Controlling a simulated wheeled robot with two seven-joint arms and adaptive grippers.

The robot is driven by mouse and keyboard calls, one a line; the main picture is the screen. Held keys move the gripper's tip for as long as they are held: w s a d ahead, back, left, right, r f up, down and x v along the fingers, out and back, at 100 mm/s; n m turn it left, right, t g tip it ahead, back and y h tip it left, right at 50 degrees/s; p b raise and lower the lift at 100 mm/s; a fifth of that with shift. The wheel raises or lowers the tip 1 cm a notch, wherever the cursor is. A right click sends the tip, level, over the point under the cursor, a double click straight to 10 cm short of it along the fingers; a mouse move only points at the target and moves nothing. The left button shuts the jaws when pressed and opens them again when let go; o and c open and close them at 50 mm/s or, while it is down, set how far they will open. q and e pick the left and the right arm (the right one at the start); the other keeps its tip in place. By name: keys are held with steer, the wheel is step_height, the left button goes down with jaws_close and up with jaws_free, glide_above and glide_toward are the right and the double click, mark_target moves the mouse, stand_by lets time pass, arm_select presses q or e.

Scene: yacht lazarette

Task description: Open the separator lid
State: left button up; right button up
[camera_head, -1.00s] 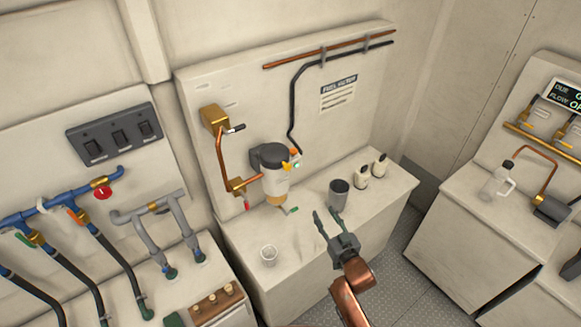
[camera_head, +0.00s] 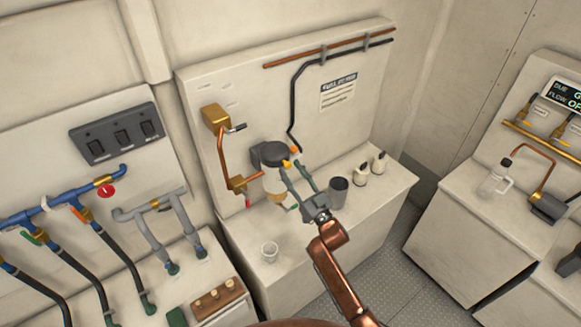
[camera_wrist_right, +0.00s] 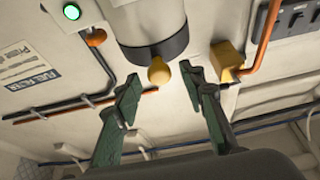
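The separator has a dark round lid (camera_head: 273,153) on a pale bowl (camera_head: 272,184) and is fixed to the back panel. The lid looks shut. My left gripper is not in view.
A dark cup (camera_head: 338,193) and two pale bottles (camera_head: 361,173) stand right of my gripper. A clear cup (camera_head: 269,251) stands at the counter's front left. A copper pipe with a brass valve (camera_head: 238,184) runs left of the separator. A lit green button (camera_wrist_right: 71,12) is nearby.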

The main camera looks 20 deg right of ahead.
steer(key=shift+w+a+r, duration=0.2)
steer(key=shift+w+r, duration=0.05)
steer(key=shift+w, duration=0.25)
jaws_close()
stand_by(0.4)
